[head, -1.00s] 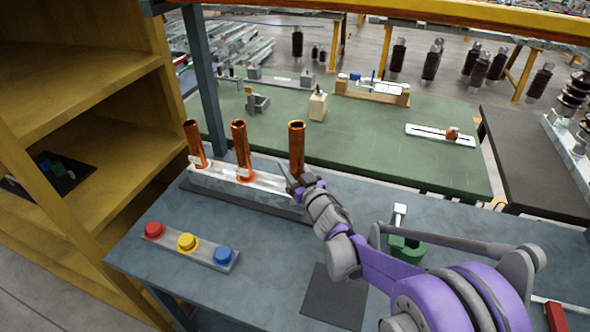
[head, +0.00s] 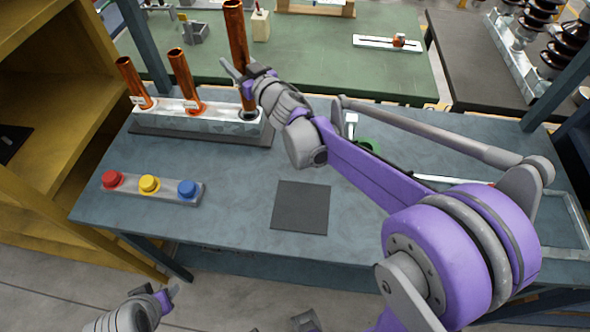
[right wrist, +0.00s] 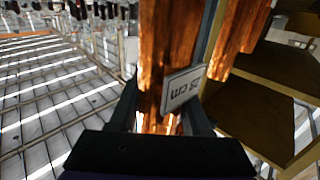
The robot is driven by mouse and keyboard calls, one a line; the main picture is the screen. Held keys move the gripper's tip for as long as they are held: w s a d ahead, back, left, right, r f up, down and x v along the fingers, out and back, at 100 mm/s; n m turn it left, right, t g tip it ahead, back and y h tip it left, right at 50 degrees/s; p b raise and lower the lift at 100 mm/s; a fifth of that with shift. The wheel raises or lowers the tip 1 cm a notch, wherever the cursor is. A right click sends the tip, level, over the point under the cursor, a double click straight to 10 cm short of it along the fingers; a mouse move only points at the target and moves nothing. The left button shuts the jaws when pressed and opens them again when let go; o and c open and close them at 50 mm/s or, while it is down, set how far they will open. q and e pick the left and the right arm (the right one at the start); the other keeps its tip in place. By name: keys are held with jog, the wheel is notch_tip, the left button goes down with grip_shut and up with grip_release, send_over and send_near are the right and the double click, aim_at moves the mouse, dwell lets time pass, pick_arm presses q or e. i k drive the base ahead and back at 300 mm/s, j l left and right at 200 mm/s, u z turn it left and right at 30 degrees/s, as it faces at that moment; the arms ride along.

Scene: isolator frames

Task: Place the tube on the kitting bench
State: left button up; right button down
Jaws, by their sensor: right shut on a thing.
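My right gripper (head: 243,76) is shut on the rightmost copper tube (head: 237,35). The tube is upright and raised, its lower end near a dark round hole in the pale metal holder (head: 215,122). In the right wrist view the held tube (right wrist: 165,50) stands between the fingers with a white label marked in cm. Two other copper tubes (head: 131,82) (head: 183,78) lean in the holder. The holder stands on the blue-grey bench (head: 235,215); which bench is the kitting one is not marked. My left gripper (head: 168,298) is low at the left, its opening unclear.
A dark square mat (head: 301,208) lies bare on the blue-grey bench. A strip with red, yellow and blue buttons (head: 150,187) lies to its left. A green bench (head: 330,60) stands behind, a yellow shelf (head: 60,130) left.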

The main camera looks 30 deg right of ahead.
aim_at(301, 205)
jog(key=k+l, duration=0.15)
jog(key=k, duration=0.8)
